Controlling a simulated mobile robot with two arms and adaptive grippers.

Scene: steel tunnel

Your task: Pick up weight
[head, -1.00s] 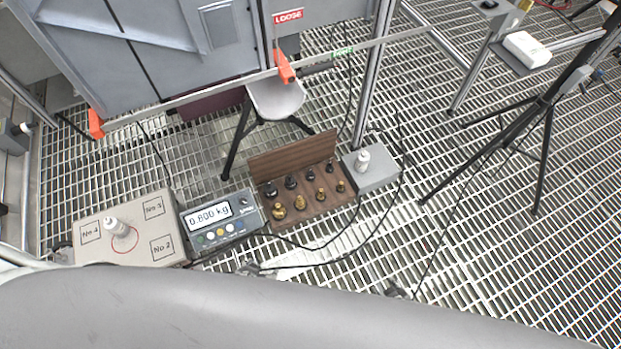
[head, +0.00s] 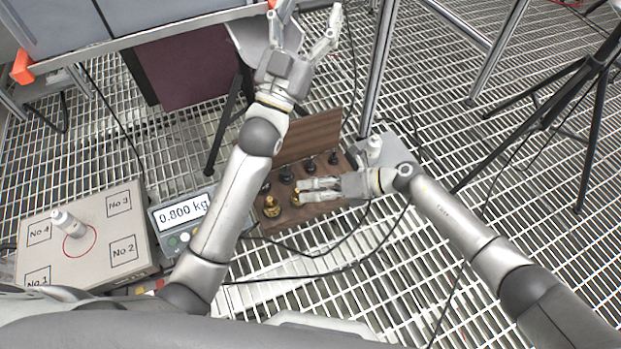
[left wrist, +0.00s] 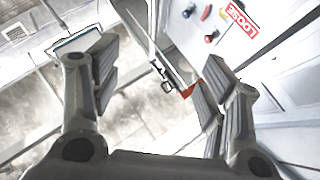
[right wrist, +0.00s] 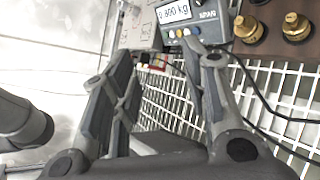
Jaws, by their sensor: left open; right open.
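Several black and brass weights stand in a wooden case with a raised lid (head: 308,136); a brass weight (head: 271,207) shows at its front left. Two brass weights also show at the top right of the right wrist view, one of them here (right wrist: 248,28). My right gripper (head: 304,190) is open and empty over the case, hiding some weights. My left gripper (head: 306,22) is open and empty, raised beyond the case.
The scale display (head: 182,213) reads 0.800 kg, left of the case. Black cables run over the grating floor. A black tripod (head: 545,120) stands at the right. Grey panels (head: 130,15) with a LOOSE label (left wrist: 240,18) and an orange-ended bar are near my left gripper.

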